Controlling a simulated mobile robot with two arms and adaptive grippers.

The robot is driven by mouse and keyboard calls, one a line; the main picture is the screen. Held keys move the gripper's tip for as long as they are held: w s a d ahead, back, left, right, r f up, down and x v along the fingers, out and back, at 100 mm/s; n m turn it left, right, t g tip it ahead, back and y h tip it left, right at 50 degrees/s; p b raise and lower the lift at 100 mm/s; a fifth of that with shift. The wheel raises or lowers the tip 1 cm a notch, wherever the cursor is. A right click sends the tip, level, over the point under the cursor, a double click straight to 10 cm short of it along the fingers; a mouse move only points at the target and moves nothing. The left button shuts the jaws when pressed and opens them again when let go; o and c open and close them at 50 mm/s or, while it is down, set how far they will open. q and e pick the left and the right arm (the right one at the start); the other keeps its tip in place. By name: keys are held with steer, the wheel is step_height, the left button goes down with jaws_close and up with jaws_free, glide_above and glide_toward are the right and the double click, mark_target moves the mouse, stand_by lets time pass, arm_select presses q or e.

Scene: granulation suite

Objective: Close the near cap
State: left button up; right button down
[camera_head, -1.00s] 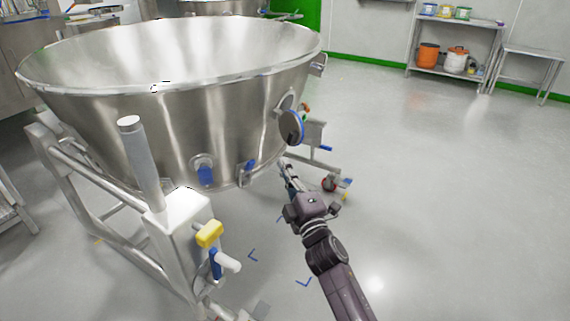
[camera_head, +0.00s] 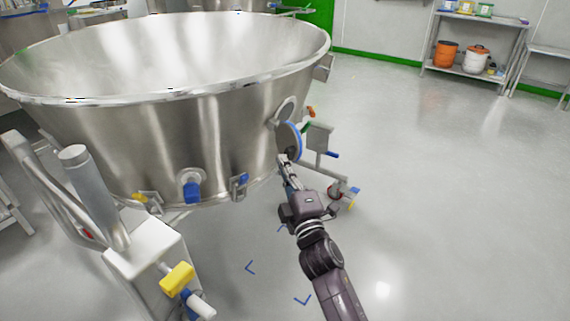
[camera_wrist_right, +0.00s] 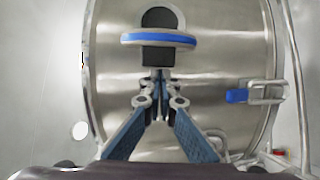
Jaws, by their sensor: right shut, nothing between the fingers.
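The near cap (camera_head: 290,142) is a round metal disc with a blue rim. It stands swung open beside its round port (camera_head: 285,111) on the right side of the big steel bowl (camera_head: 215,130). In the right wrist view the cap (camera_wrist_right: 158,40) shows almost edge-on, with a dark shape behind it. My right gripper (camera_head: 284,161) is at the cap's lower edge in the head view; I cannot tell whether it touches. In the wrist view its fingertips (camera_wrist_right: 160,78) are together and empty, just below the cap. My left gripper is not in view.
A blue-handled latch (camera_wrist_right: 250,94) is on the bowl wall right of the gripper. A metal stand with a yellow knob (camera_head: 177,278) is at the front left. A wheeled frame (camera_head: 322,145) stands behind the cap. The floor to the right is open.

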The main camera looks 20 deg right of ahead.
stand_by(0.4)
steer(key=shift+d+n+y+p, duration=0.3)
steer(key=shift+n+y, duration=0.1)
steer(key=shift+y, duration=0.2)
steer(key=shift+d, duration=0.15)
